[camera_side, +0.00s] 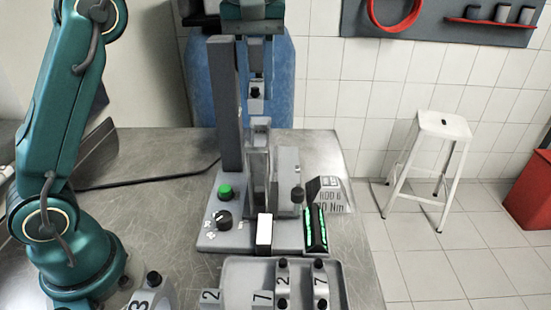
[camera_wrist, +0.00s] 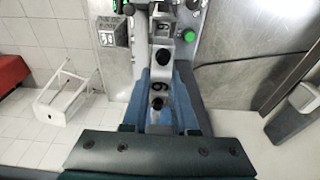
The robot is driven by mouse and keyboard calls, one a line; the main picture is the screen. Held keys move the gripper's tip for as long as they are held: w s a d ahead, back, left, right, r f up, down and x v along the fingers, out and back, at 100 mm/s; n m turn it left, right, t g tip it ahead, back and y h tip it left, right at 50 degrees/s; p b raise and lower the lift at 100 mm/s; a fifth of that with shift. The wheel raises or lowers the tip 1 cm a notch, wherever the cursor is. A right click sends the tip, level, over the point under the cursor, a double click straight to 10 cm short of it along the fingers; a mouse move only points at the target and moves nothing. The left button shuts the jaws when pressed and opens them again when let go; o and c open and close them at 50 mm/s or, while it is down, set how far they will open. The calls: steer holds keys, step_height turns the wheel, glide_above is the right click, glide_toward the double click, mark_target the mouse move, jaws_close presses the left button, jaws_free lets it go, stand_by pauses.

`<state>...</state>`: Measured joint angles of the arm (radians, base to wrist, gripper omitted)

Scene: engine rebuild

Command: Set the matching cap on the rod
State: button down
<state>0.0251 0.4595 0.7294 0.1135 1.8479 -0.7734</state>
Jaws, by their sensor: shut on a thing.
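My gripper (camera_side: 256,72) is above the grey bench fixture (camera_side: 205,238), shut on a grey cap (camera_wrist: 158,75) with black bolt heads. A digit that reads as 9 or 6, depending on orientation, shows between its bolts in the wrist view. In the side view the cap (camera_side: 256,103) hangs above the upright grey rod (camera_side: 260,140) in the fixture, with a small apparent gap. The rod's top carries a similar digit in the wrist view (camera_wrist: 166,33). The held cap hides part of the rod there.
A tray (camera_side: 237,272) at the front holds parts marked 2 and 7. A part marked 3 (camera_side: 142,303) stands left of it. The fixture has a tall column (camera_side: 224,95), a green button (camera_side: 225,192) and a dark knob (camera_side: 224,220). A Nm display (camera_side: 331,194) stands right. Bare bench lies left.

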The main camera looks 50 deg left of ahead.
steer(key=shift+f, duration=1.95)
steer(key=shift+f, duration=1.6)
stand_by(1.4)
steer(key=shift+c, duration=1)
jaws_free()
steer(key=shift+r, duration=3.1)
